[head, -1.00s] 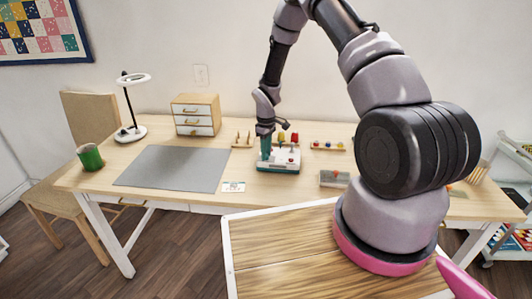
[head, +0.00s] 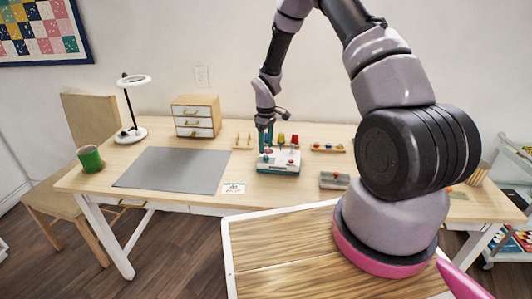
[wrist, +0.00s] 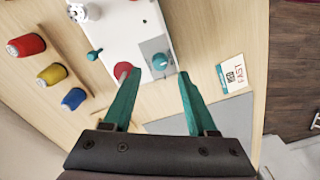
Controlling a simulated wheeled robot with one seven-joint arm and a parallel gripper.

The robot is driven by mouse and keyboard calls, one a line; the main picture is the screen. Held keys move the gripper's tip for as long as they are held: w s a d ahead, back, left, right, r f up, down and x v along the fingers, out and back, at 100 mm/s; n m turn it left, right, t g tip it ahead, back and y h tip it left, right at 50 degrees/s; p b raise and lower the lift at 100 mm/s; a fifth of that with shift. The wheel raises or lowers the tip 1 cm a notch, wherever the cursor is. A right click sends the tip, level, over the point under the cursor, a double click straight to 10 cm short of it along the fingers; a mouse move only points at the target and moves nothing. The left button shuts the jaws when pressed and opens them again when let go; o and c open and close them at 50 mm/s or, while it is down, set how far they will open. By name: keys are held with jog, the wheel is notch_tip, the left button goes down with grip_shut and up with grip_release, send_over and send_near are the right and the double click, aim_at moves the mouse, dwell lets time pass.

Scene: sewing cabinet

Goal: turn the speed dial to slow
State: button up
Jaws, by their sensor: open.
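The white and teal sewing machine (head: 284,167) sits on the table. The speed dial (wrist: 160,61) is a round teal knob on a grey plate on the machine in the wrist view; its setting is too small to read. A red round part (wrist: 122,69) lies left of it, by my left finger. My gripper (wrist: 158,73) is open, its teal fingers on either side of the dial with a gap to each; I cannot tell its height over the dial. In the head view my gripper (head: 265,140) is above the machine's left part. A small card (wrist: 234,74) reading FAST lies beside the machine.
A grey mat (head: 172,170), drawer box (head: 195,116), lamp (head: 129,105) and green cup (head: 90,158) are to the left. A grey block (head: 334,180) lies to the right.

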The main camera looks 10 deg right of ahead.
notch_tip(320, 180, up, 6)
jog(key=shift+r, duration=0.2)
notch_tip(320, 180, up, 14)
jog(key=r+m+t, duration=0.1)
jog(key=m+t, duration=0.1)
jog(key=m, duration=0.1)
send_over(266, 156)
jog(key=s+d, duration=0.3)
jog(key=s+d+r+m+t, duration=0.1)
jog(key=s+r+m, duration=0.2)
jog(key=s+r, duration=0.5)
jog(key=s+d+r+m+t+y, duration=0.1)
jog(key=s+r+m+t, duration=0.1)
jog(key=s+r, duration=0.5)
jog(key=s+d+r+m+t+y, duration=0.1)
jog(key=s+r+m, duration=0.4)
jog(key=s, duration=0.7)
notch_tip(266, 156, up, 3)
jog(key=shift+s+f+t, duration=0.15)
jog(key=shift+s+t, duration=0.05)
jog(key=shift+t, duration=0.4)
